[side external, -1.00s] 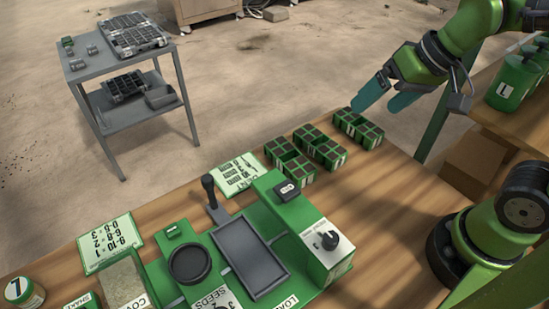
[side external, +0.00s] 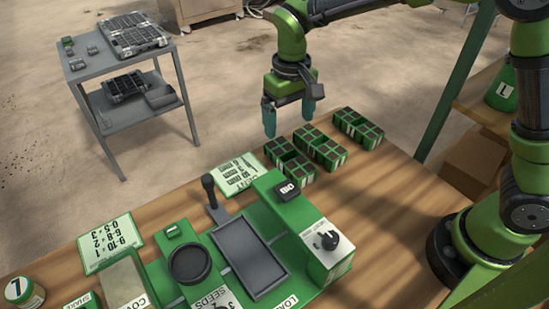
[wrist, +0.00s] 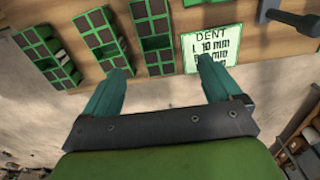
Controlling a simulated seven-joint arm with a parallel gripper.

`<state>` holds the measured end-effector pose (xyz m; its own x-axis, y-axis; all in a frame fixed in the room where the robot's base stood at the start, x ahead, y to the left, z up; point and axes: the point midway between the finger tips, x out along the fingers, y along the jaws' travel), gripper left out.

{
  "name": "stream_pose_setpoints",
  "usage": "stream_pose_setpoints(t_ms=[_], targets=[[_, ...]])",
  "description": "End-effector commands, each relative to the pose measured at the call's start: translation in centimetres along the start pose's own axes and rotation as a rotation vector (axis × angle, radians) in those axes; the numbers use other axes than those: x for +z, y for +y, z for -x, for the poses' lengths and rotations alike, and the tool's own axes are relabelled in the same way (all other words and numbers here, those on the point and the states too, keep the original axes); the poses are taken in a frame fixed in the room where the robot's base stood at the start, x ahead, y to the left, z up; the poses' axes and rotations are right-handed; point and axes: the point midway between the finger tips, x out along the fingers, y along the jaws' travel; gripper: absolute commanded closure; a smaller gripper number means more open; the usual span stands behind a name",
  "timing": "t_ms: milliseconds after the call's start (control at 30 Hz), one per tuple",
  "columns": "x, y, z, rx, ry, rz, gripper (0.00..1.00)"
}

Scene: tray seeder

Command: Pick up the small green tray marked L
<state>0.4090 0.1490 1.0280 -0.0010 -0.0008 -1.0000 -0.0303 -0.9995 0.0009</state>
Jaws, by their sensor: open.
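Several small green trays with dark square cells stand in a row at the far edge of the bench. In the side view I see a left tray (side external: 290,161), a middle tray (side external: 320,148) and a right tray (side external: 358,129). They also show in the wrist view, the nearest one (wrist: 153,35) lying between and beyond my fingertips. White labels show on some sides, but I cannot read an L on any. My gripper (side external: 290,131) is open and empty, pointing down above and behind the left tray, touching nothing. Its teal fingers also show in the wrist view (wrist: 162,70).
A "DENT" card (side external: 238,174) lies left of the trays. The green seeder (side external: 305,235) with a black lever (side external: 209,188) stands in front of them. Green containers (side external: 502,88) sit on a shelf at right.

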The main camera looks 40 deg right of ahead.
Motion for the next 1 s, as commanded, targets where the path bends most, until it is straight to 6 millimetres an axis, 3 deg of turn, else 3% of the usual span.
stream_pose_setpoints(t_ms=[100, 300, 567, 800, 1000], targets=[[0.1, 0.1, -2.9, 0.002, -0.006, 0.0, 0.08], [0.0, 0.1, -6.4, 0.001, -0.003, 0.0, 0.08], [0.0, 0.3, -8.4, 0.001, -0.001, -0.001, 0.08], [-0.2, 0.8, -11.8, 0.0, -0.002, 0.0, 0.08], [-0.2, 0.8, -12.9, -0.001, 0.0, 0.0, 0.08]])
